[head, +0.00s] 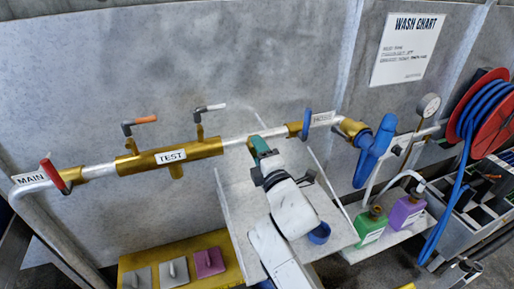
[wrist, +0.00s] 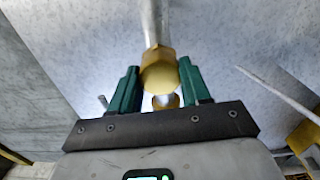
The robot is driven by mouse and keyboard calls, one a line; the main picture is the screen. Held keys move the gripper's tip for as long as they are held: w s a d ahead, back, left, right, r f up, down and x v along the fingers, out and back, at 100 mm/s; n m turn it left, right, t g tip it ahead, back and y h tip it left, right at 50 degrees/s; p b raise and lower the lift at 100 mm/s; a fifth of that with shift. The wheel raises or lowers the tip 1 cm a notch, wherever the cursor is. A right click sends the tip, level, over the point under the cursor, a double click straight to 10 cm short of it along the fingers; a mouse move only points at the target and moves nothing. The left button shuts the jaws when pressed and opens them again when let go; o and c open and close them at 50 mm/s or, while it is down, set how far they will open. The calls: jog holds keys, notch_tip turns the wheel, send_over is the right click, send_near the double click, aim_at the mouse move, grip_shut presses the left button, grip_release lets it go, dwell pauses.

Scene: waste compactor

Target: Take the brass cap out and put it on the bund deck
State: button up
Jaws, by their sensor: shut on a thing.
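My gripper (head: 259,147) is at the pipe run in the head view, right of the brass block labelled TEST. Its green fingers are closed on a brass piece that I take as the brass cap (wrist: 160,72). In the wrist view, the round brass piece sits between my gripper's fingers (wrist: 158,88), in line with a pale pipe above it. I cannot tell whether it is still joined to that pipe. A smaller brass part (wrist: 165,101) shows just below it. No surface is labelled as the bund deck.
A pale tray (head: 236,205) with a blue cup (head: 319,234) lies below my arm. A yellow platform (head: 222,238) carries several handled plates. Green (head: 371,226) and purple (head: 405,212) bottles stand on a white deck at right. Lever valves (head: 130,127) stick out along the pipe.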

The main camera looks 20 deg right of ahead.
jog(key=shift+n, duration=0.9)
jog(key=o, duration=1.3)
jog(key=shift+c, duration=0.2)
jog(key=shift+c, duration=0.4)
